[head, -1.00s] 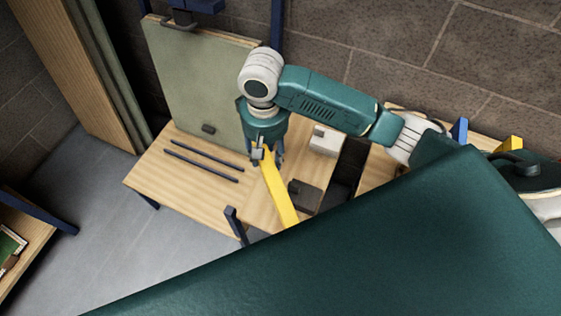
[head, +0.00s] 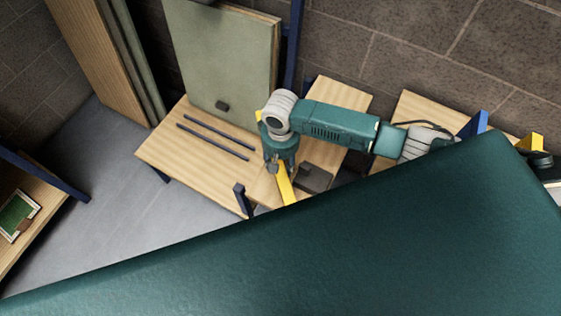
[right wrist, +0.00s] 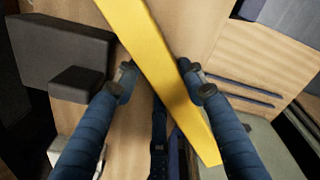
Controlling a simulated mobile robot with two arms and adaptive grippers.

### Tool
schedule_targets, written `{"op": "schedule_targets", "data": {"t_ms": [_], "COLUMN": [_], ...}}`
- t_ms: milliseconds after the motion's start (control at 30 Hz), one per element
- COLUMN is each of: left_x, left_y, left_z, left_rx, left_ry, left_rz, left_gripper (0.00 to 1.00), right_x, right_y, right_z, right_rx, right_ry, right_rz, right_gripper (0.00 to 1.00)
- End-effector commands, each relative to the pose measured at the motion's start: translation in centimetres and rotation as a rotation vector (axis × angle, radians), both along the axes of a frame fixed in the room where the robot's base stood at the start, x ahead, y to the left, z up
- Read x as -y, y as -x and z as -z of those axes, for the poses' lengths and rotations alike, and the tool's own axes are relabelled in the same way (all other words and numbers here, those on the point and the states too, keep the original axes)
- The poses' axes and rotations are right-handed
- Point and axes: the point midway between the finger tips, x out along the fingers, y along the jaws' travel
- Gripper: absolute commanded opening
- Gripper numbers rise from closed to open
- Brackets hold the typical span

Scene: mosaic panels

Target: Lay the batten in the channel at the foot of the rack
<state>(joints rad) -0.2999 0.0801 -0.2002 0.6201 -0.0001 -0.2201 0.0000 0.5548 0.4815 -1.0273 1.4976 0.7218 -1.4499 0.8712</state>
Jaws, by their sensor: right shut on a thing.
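The batten is a long yellow bar (head: 286,187), also large in the right wrist view (right wrist: 160,55). My right gripper (head: 273,167) is shut on it. In the right wrist view its two fingers (right wrist: 160,82) stand on either side of the bar. Two parallel dark rails (head: 217,137) lie on the wooden table in front of a leaning green panel (head: 222,60); they look like the channel. The batten is to the right of the rails, apart from them. The arm hides part of it. My left gripper is not in view.
A dark stepped block (head: 316,178) sits right of the batten. A short blue post (head: 241,199) stands at the table's near edge. Tall boards (head: 110,60) lean at the left. The table left of the rails is clear. My teal link hides the lower right.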

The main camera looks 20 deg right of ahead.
Motion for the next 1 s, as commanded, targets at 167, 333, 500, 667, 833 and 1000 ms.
{"op": "schedule_targets", "data": {"t_ms": [167,333,500,667,833,1000], "left_x": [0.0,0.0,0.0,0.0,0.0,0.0], "left_y": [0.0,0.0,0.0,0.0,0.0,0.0], "left_z": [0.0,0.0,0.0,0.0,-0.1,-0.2], "left_rx": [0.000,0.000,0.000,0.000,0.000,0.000], "left_ry": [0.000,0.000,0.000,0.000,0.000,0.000], "left_rz": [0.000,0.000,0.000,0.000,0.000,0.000], "left_gripper": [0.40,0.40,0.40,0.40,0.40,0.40], "right_x": [0.0,0.0,0.0,0.0,0.0,0.0], "right_y": [-0.1,0.0,0.0,0.0,-0.1,-0.2], "right_z": [-0.1,0.2,0.2,0.2,-0.9,-4.1], "right_rx": [0.002,0.000,0.000,0.001,0.003,0.005], "right_ry": [-0.001,-0.001,-0.001,-0.001,-0.003,-0.004], "right_rz": [0.000,0.001,0.001,0.001,0.001,0.000], "right_gripper": [0.05,0.44,0.59,0.59,0.59,0.59]}}
